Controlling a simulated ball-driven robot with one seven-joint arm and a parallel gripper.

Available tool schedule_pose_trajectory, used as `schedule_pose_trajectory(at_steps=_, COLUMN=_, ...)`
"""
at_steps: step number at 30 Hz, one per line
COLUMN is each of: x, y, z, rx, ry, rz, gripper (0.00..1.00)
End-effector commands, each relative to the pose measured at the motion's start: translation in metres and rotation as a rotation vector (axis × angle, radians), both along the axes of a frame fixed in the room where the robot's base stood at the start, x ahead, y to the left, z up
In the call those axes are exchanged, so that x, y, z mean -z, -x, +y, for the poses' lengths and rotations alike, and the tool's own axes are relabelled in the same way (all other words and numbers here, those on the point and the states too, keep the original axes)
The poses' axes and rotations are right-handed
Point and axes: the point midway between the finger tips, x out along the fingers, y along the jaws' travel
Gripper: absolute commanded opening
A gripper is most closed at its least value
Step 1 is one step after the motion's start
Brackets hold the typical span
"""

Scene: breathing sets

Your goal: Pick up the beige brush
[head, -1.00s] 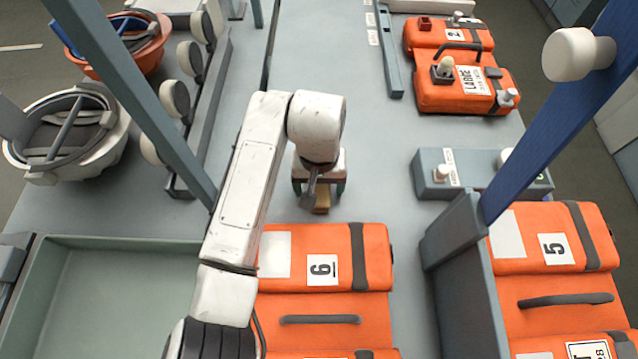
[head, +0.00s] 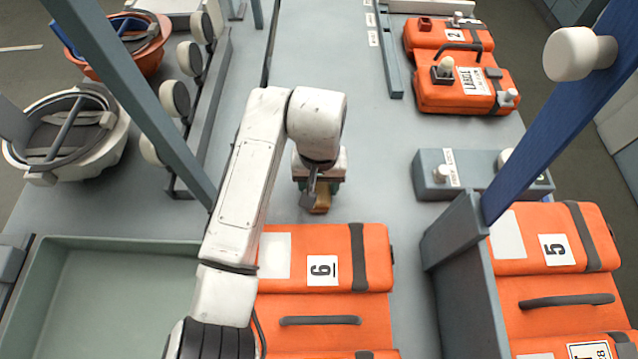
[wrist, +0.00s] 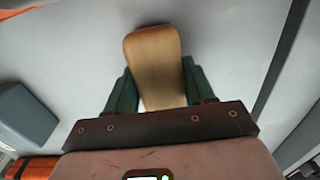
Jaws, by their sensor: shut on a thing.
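The beige brush (wrist: 156,65) stands out from between my gripper's two green fingers in the wrist view, and its beige body is all that I see of it. In the head view a small tan part of the brush (head: 321,201) shows below my gripper (head: 318,190), just behind the orange case numbered 6. My gripper (wrist: 152,95) is shut on the brush, with one finger on each side of it. The arm hides part of the brush in the head view. I cannot tell if the brush touches the grey table top.
The orange case numbered 6 (head: 325,307) lies close in front of my gripper. A green-grey tray (head: 120,300) is at the left front. A grey box with white knobs (head: 480,172) stands to the right. Orange cases (head: 462,70) lie at the back right. The table behind my gripper is clear.

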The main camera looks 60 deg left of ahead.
Motion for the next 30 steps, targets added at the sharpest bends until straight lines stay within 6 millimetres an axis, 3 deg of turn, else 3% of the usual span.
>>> schedule_pose_trajectory(at_steps=6, x=-0.026, y=0.000, z=0.000, rx=0.000, ry=-0.002, rz=-0.003, gripper=0.20)
schedule_pose_trajectory(at_steps=18, x=-0.078, y=0.017, z=-0.035, rx=-0.002, ry=-0.002, rz=0.000, gripper=0.20)
schedule_pose_trajectory(at_steps=30, x=-0.104, y=0.035, z=-0.078, rx=-0.002, ry=-0.003, rz=0.000, gripper=0.20)
